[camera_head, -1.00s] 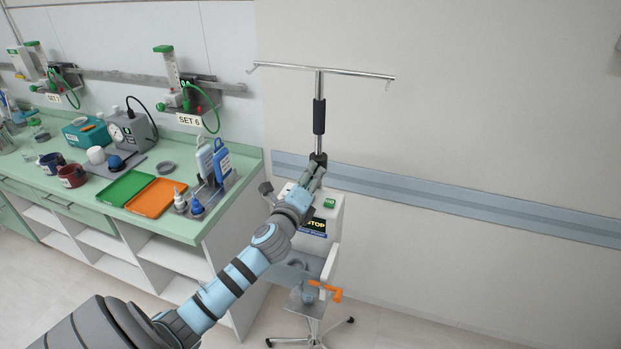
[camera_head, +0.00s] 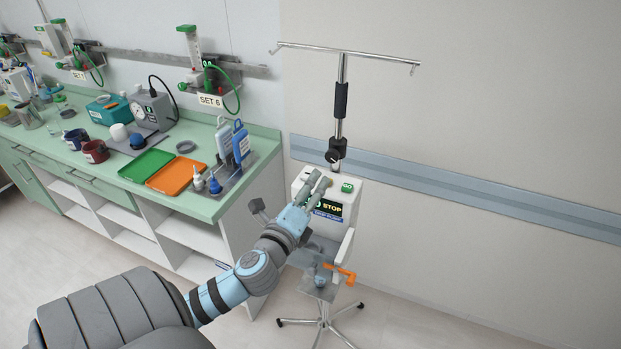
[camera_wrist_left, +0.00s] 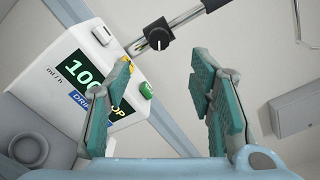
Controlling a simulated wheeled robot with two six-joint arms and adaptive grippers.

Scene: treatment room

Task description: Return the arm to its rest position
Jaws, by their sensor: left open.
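My left arm comes in from the lower left in the head view. Its gripper (camera_head: 318,187) is in front of the infusion pump (camera_head: 358,196) on the wheeled stand and covers part of its front. In the left wrist view the two fingers of the gripper (camera_wrist_left: 168,95) are apart, with nothing between them. The pump's screen (camera_wrist_left: 82,80) reads "100", "ml/h" and part of a "STOP" word, and a green button (camera_wrist_left: 146,89) is beside it. My right gripper is not in view.
The pole (camera_head: 340,110) with its hooked crossbar rises behind the pump. An orange clamp (camera_head: 338,272) is on the stand below. The green counter (camera_head: 255,160) at left holds bottles, green and orange trays and mugs. The wall and floor at right are clear.

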